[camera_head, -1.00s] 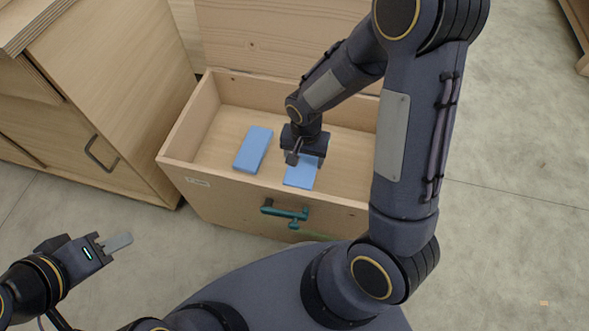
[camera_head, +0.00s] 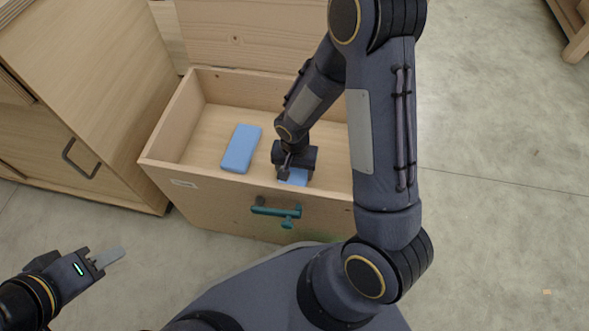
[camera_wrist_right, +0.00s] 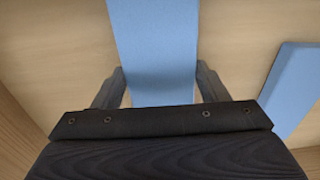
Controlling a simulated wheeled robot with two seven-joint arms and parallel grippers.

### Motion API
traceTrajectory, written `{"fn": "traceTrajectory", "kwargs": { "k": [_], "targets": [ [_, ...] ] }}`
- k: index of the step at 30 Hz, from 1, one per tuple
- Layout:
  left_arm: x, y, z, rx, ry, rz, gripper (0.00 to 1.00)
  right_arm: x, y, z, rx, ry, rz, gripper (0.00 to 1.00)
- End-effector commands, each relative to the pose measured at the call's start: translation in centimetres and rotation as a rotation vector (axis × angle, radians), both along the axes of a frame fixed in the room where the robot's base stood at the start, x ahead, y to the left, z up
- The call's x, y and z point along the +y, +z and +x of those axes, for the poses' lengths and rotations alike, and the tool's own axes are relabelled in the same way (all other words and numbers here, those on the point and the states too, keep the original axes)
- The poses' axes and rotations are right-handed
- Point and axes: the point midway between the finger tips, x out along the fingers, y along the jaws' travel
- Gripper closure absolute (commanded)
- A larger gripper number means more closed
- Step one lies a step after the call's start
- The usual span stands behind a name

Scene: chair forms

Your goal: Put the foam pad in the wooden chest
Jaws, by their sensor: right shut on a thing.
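The wooden chest (camera_head: 215,205) stands open in the head view, its lid (camera_head: 235,38) raised at the back. My right gripper (camera_head: 293,172) is inside it near the front wall, shut on a blue foam pad (camera_head: 295,177). In the right wrist view this pad (camera_wrist_right: 155,50) runs between the two fingers (camera_wrist_right: 157,88). I cannot tell whether it touches the chest floor. A second blue pad (camera_head: 241,148) lies on the chest floor to the left; it also shows in the right wrist view (camera_wrist_right: 295,85). My left gripper (camera_head: 105,259) is outside, at the lower left; its finger gap is unclear.
A wooden cabinet (camera_head: 120,120) with a dark handle stands close to the chest's left. A teal handle (camera_head: 275,211) sticks out from the chest front.

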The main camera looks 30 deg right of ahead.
Motion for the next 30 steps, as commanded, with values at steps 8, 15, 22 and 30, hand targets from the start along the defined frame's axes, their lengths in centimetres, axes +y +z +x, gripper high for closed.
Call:
{"fn": "traceTrajectory", "kwargs": {
  "k": [8,15,22,30],
  "targets": [
    [0.0,-0.1,0.0,0.000,0.000,0.000,0.64,0.0,-0.1,0.0,0.000,0.000,0.000,0.11],
    [0.0,0.2,0.0,0.000,0.000,0.000,0.64,0.0,0.2,0.0,0.000,0.000,0.000,0.11],
    [0.0,2.1,0.0,0.000,0.000,0.000,0.64,0.0,3.9,0.1,-0.005,0.000,0.001,0.11],
    [0.0,4.6,0.0,0.000,0.000,0.000,0.64,0.0,9.7,0.1,-0.003,0.001,0.001,0.11]
  ]
}}
